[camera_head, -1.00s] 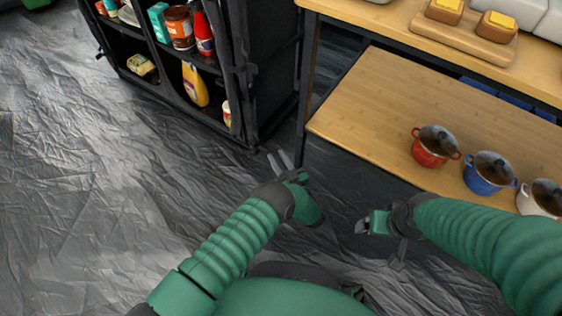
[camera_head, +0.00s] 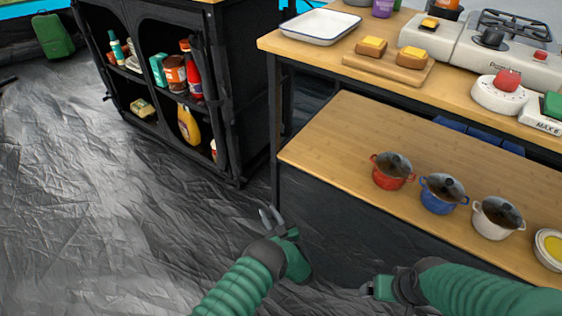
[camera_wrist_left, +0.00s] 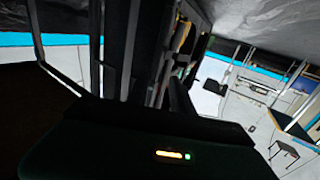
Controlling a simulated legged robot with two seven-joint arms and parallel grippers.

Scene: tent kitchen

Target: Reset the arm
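My left gripper (camera_head: 271,217) is in the lower middle of the head view, above the dark floor and to the left of the wooden table. Its two fingers show with a gap between them, and nothing is held there. My right gripper (camera_head: 368,288) is at the bottom, in front of the table's near side. Its fingers are seen edge-on, so I cannot tell how they stand.
A low wooden shelf (camera_head: 340,140) holds a red pot (camera_head: 387,180), a blue pot (camera_head: 435,203) and a white pot (camera_head: 490,228). The counter above carries a tray (camera_head: 318,25), a board with bread (camera_head: 388,69) and a stove. A black cabinet (camera_head: 228,120) stands left. Floor at left is clear.

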